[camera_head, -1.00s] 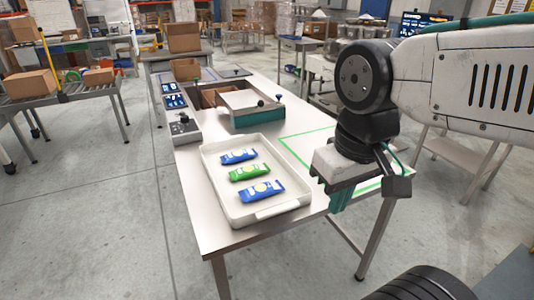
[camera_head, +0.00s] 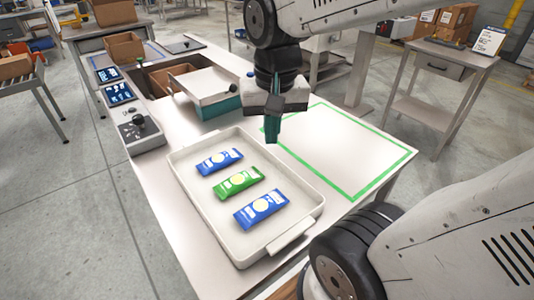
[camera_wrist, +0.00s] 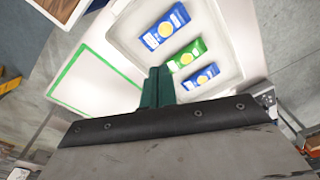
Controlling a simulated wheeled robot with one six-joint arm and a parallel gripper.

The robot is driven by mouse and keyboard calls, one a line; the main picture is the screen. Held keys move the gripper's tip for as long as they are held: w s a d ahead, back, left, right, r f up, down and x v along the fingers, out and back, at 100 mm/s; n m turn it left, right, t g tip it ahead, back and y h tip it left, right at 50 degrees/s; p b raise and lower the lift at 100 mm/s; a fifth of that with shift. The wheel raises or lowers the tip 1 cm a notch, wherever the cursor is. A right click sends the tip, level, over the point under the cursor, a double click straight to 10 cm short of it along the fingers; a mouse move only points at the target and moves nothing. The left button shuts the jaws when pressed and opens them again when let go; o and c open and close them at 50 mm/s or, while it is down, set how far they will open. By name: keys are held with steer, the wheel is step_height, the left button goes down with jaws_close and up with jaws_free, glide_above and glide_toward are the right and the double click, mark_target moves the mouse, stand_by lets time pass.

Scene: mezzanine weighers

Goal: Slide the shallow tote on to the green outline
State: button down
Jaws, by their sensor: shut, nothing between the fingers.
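The shallow tote (camera_head: 183,184) is a white tray on the table, left of the green outline (camera_head: 345,141). It holds two blue packets (camera_head: 219,161) and one green packet (camera_head: 239,181) between them. The outline is a bare taped rectangle on the table's right part. My gripper (camera_head: 272,133) is shut and empty, above the table near the tote's far right corner and the outline's left edge. In the wrist view the shut green fingers (camera_wrist: 158,88) point between the tote (camera_wrist: 228,50) and the outline (camera_wrist: 63,73). Whether they touch the tote I cannot tell.
A control box with a black knob (camera_head: 140,128) stands at the table's left edge. A white-topped green-fronted unit (camera_head: 208,95) stands behind the tote. A side table (camera_head: 433,100) stands beyond the outline. The table inside the outline is clear.

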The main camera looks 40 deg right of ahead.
steer(key=w+d+f+m, duration=0.6)
steer(key=w+m, duration=0.1)
steer(key=w, duration=0.2)
steer(key=m+g, duration=0.1)
steer(key=m, duration=0.5)
glide_above(270, 168)
step_height(270, 168, down, 7)
step_height(270, 168, down, 10)
steer(key=shift+a, duration=0.1)
